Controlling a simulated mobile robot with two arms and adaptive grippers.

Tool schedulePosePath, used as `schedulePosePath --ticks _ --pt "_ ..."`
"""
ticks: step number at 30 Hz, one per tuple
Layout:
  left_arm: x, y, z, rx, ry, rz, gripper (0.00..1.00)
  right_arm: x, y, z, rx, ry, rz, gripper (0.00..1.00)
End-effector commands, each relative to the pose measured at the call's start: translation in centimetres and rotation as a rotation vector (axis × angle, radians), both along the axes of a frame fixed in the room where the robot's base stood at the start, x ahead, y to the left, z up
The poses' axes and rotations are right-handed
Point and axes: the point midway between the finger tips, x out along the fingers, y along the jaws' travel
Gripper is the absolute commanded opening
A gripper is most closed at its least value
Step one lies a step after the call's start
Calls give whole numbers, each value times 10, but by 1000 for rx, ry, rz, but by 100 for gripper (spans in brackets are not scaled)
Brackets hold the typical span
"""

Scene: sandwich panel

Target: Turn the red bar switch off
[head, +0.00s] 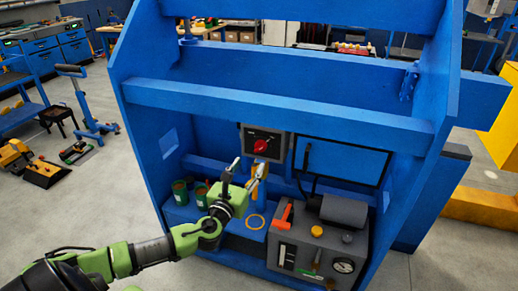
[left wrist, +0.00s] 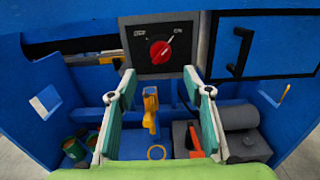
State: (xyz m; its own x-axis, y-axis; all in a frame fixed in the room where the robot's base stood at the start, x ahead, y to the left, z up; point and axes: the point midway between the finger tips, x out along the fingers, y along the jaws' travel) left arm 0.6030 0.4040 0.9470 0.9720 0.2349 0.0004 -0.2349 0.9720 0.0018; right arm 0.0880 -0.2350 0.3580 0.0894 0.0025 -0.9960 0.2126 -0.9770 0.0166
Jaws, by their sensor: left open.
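The red bar switch (head: 260,146) is a red rotary knob on a dark grey box (head: 279,133) at the back of the blue frame. My right gripper is not in view.
A yellow tool (left wrist: 151,107) stands below the switch. A black-framed door panel (head: 342,162) is to its right. A grey machine (head: 315,250) with an orange lever (head: 284,215) stands lower right. Green cans (head: 180,192) are at left. A blue crossbeam (head: 270,110) runs above the switch.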

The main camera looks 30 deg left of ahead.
Motion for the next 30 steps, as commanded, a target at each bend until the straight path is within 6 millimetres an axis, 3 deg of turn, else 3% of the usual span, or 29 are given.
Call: schedulePosePath --ticks 6,12,18,27,28,30 --pt "47 10 3 -2 -3 1 46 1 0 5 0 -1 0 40" --pt "79 18 1 -3 -2 0 46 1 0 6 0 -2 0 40" --pt "93 21 0 -2 1 -1 46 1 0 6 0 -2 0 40" --pt "95 22 0 -3 -1 -2 46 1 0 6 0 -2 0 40" --pt "95 22 0 -3 -1 -2 44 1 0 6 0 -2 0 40" --pt "95 22 0 -2 0 -1 25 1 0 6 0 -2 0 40"
